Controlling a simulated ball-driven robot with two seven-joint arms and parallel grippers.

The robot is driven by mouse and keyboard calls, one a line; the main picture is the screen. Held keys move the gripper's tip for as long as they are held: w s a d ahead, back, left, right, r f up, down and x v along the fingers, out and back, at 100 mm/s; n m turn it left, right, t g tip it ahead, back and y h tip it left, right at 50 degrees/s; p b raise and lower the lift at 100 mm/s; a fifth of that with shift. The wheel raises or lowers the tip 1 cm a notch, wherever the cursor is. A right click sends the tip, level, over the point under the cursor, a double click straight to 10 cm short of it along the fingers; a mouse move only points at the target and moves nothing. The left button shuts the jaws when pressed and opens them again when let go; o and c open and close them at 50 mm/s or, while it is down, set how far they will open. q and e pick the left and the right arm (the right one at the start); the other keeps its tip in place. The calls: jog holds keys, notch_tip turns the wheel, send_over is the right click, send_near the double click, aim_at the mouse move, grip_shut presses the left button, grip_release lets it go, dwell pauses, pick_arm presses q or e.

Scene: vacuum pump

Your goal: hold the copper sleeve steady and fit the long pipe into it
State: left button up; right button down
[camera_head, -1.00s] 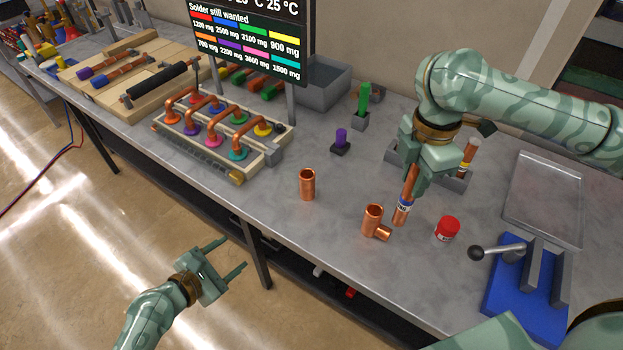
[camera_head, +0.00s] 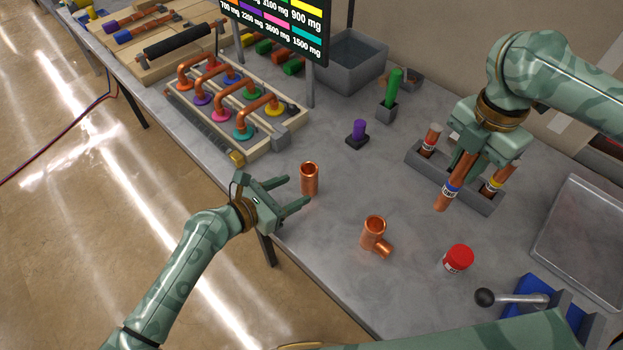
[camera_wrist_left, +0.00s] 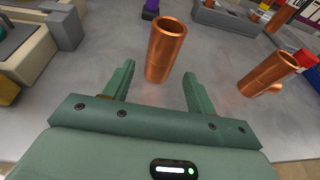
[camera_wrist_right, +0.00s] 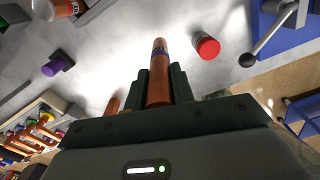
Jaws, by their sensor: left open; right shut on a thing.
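The copper sleeve (camera_head: 310,179) stands upright on the bench near its front edge; it also shows in the left wrist view (camera_wrist_left: 166,50). My left gripper (camera_head: 294,192) is open, with its fingers pointing at the sleeve from the left and apart from it in the left wrist view. My right gripper (camera_head: 462,170) is shut on the long pipe (camera_head: 445,194), a copper pipe with a blue band. It holds the pipe tilted at the grey rack, and the pipe also shows in the right wrist view (camera_wrist_right: 159,80). The fingers partly hide the pipe.
A copper tee (camera_head: 374,233) stands on the bench, with a red-capped jar (camera_head: 458,258) to its right. A grey rack (camera_head: 425,159) holds other pipes. A blue lever tool (camera_head: 530,290) is at the front right. A purple piece (camera_head: 358,130) stands behind the sleeve.

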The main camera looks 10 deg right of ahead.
aim_at(302, 186)
pick_arm(q)
jog(key=shift+b+x, duration=0.3)
jog(key=shift+x, duration=2.25)
jog(key=shift+a, duration=0.1)
jog(key=c, duration=0.6)
